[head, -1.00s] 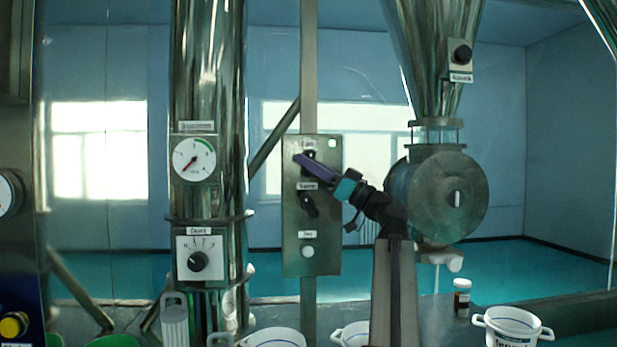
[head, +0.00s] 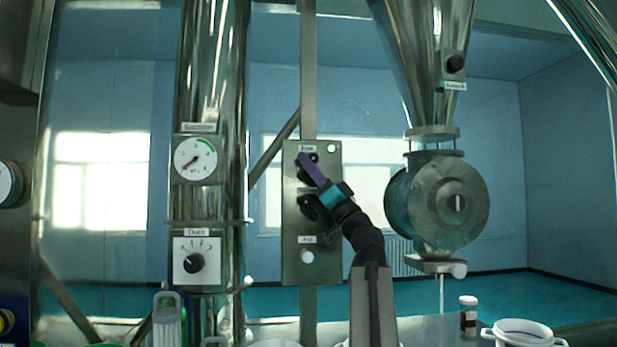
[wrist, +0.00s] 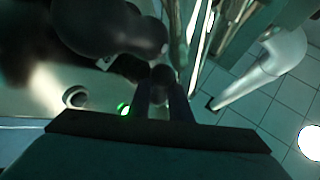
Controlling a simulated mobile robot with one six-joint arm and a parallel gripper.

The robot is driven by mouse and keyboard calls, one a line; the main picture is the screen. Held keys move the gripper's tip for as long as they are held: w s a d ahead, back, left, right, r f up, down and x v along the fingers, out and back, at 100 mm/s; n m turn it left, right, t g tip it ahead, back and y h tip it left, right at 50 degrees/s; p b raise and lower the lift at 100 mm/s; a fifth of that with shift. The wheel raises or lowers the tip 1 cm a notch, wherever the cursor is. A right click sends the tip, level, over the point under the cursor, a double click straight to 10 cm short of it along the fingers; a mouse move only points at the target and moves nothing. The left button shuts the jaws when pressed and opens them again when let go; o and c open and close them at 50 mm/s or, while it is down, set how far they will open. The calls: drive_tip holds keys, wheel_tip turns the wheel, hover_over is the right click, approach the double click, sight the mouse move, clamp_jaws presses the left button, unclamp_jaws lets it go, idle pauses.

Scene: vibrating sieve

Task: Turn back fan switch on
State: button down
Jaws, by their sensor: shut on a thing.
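A metal switch panel (head: 320,262) stands upright in the middle of the head view, with two black rotary knobs and a white button. The upper knob (head: 313,158), under a small blurred label, is partly covered by my gripper (head: 305,162). The lower knob (head: 308,206) is also partly behind my gripper. In the wrist view the fingers of my gripper (wrist: 163,100) are shut on a dark knob (wrist: 162,76). The label is too blurred to read surely as the back fan switch, and the knob's pointer is hidden. A small green light (wrist: 124,108) glows beside the fingers.
The white button (head: 307,257) is low on the panel. A steel column with a gauge (head: 195,159) and a dial (head: 196,263) stands left. A hopper with a round housing (head: 450,203) stands right. A brown bottle (head: 468,318) and white tub (head: 520,338) are at lower right.

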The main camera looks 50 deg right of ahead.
drive_tip(key=shift+m+h+b, duration=0.35)
drive_tip(key=shift+m+h, duration=0.15)
drive_tip(key=c, duration=1.9)
unclamp_jaws()
drive_tip(key=shift+s+f, duration=0.15)
drive_tip(key=shift+b+v, duration=0.65)
drive_tip(key=shift+v, duration=6.1)
